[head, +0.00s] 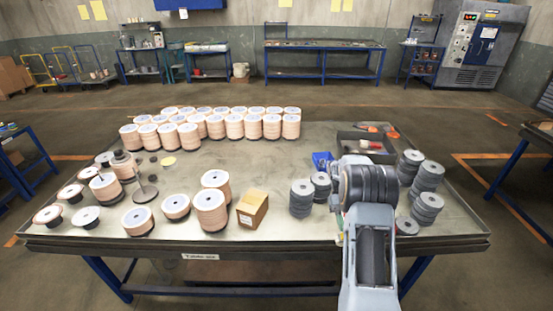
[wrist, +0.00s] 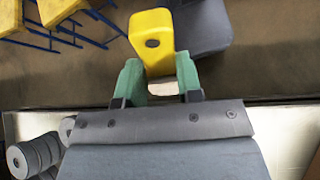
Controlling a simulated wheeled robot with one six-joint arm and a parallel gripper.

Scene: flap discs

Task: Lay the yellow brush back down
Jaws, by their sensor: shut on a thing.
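The yellow brush (wrist: 152,22) shows in the wrist view, between and beyond my fingertips. Its yellow body has a dark round spot near the middle, and I cannot make out bristles. My gripper (wrist: 158,70) has green fingers, one on each side of the brush, and is shut on it. In the wrist view the brush stands out against the brown floor past the table edge. In the head view my arm hides the gripper and the brush.
Stacks of grey discs (head: 411,167) stand close on both sides of my arm. A dark tray (head: 346,137) with orange-handled things lies behind it, beside a blue bin (head: 322,160). A cardboard box (head: 252,208) and many tan disc stacks (head: 211,211) fill the left.

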